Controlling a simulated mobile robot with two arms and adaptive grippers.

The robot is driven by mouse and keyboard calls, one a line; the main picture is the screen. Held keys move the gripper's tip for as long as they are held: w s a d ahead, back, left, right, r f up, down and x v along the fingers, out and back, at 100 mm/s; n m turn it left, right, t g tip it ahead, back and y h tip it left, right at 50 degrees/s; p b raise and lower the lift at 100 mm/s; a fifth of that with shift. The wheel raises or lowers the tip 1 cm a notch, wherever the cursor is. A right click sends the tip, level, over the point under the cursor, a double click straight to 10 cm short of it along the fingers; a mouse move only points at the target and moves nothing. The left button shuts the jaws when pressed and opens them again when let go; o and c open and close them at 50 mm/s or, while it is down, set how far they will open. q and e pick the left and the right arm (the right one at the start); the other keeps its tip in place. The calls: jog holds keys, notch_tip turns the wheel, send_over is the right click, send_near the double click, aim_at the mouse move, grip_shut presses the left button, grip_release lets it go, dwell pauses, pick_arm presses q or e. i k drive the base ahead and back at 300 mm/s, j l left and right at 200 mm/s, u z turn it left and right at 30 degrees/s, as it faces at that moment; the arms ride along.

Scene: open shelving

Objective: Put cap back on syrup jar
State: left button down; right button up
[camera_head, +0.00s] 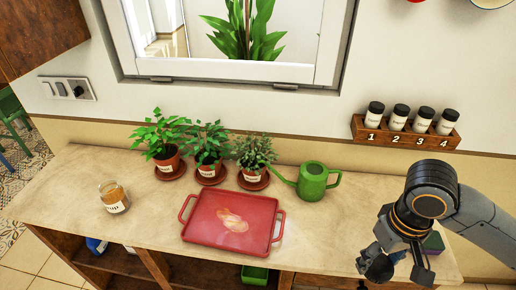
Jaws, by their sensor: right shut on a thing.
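The syrup jar (115,198) stands upright on the left part of the counter. It is a glass jar with amber contents and a white label, and no cap shows on its top. My right gripper (390,266) is over the right end of the counter, far from the jar. It is shut on a small dark thing between its fingers, which may be the cap; the gripper hides much of it. My left gripper is out of view.
A red tray (212,241) lies mid-counter. Behind it are potted plants (208,169) on saucers and a green watering can (313,182). A rack (398,137) of numbered jars hangs on the wall. The wooden counter (158,221) is clear between jar and tray.

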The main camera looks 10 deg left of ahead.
aim_at(114, 198)
jog(key=u, duration=1.55)
jog(key=i+l, duration=0.1)
jog(key=i, duration=0.65)
